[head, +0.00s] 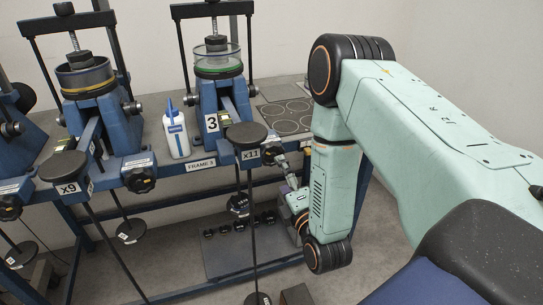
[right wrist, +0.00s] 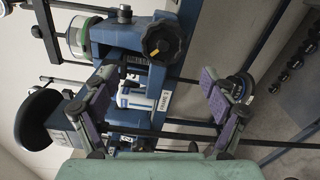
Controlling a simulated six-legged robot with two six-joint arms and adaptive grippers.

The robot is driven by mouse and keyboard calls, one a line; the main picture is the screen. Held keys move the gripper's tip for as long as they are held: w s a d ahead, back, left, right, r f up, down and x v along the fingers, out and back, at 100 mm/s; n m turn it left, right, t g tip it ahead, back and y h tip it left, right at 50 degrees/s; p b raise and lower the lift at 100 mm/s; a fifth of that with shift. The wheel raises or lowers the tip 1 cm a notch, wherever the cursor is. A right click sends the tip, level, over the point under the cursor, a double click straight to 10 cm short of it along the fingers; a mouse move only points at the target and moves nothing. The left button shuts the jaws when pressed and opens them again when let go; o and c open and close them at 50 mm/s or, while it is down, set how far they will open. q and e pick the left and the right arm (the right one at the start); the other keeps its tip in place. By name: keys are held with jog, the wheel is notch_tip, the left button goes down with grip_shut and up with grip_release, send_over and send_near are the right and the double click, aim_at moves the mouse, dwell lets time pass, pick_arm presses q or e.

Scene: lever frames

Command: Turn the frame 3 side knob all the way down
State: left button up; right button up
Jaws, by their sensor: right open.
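In the right wrist view a lobed knob (right wrist: 163,42) with a yellow mark shows above the space between my fingers. My right gripper (head: 287,172) is near the knob in the head view, partly hidden by its own arm. In the wrist view its purple-padded fingers (right wrist: 162,100) are spread wide with nothing held between them. My left gripper is not in view.
Frame 3's lever ends in a black disc (head: 246,132) marked x11, close left of the knob, with a hanging rod below. A hanging weight (head: 240,204) is under the bench edge. A white bottle (head: 176,133) stands left of frame 3. Other frames stand farther left.

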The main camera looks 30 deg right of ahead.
aim_at(273, 157)
jog(key=b+x, duration=0.1)
jog(key=x, duration=0.2)
jog(key=b+x, duration=0.1)
jog(key=x, duration=0.2)
jog(key=b+x, duration=0.2)
jog(key=x, duration=0.1)
jog(key=shift+w+d+f, duration=0.25)
jog(key=shift+d+f, duration=0.05)
jog(key=shift+w+r, duration=0.1)
jog(key=shift+w, duration=0.2)
jog(key=shift+c, duration=0.9)
jog(key=shift+d, duration=0.2)
jog(key=c, duration=0.3)
jog(key=shift+a, duration=0.15)
jog(key=c, duration=1.1)
